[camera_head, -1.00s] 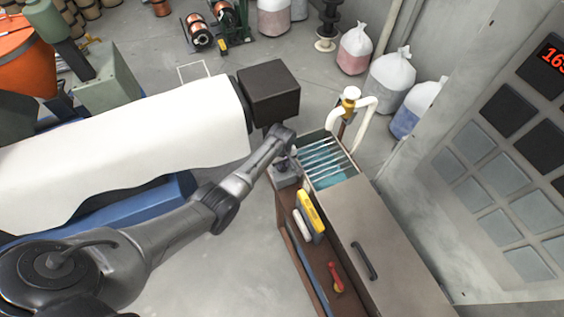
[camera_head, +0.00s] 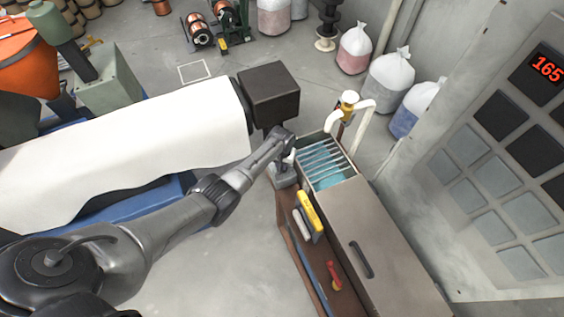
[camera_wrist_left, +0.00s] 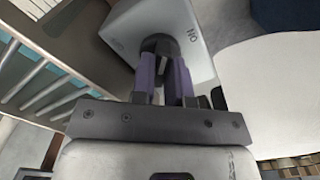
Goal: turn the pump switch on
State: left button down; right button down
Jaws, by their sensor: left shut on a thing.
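The pump switch is a small grey box (camera_head: 285,178) at the far end of the brown shelf, beside the open tank. In the left wrist view the box (camera_wrist_left: 207,22) fills the top middle, with "ON" printed on its face and a dark round knob (camera_wrist_left: 157,45) on it. My left gripper (camera_head: 286,160) is over the box; in the wrist view its two purple fingers (camera_wrist_left: 164,72) are closed around the knob, which they partly hide. The knob's exact setting is hard to tell. My right gripper is not in view.
The open tank (camera_head: 326,165) with a row of plates stands right beside the switch, with a white pipe (camera_head: 363,125) behind it. A yellow tool (camera_head: 309,212) and a red-handled tool (camera_head: 335,273) lie on the shelf. A dark block (camera_head: 270,92) stands close behind my left wrist.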

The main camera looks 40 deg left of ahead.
pick_arm(q)
jog(key=m, duration=0.5)
jog(key=shift+m, duration=0.3)
jog(key=m, duration=0.3)
jog(key=shift+m, duration=0.6)
jog(key=c, duration=1.1)
grip_release()
jog(key=shift+p, duration=0.3)
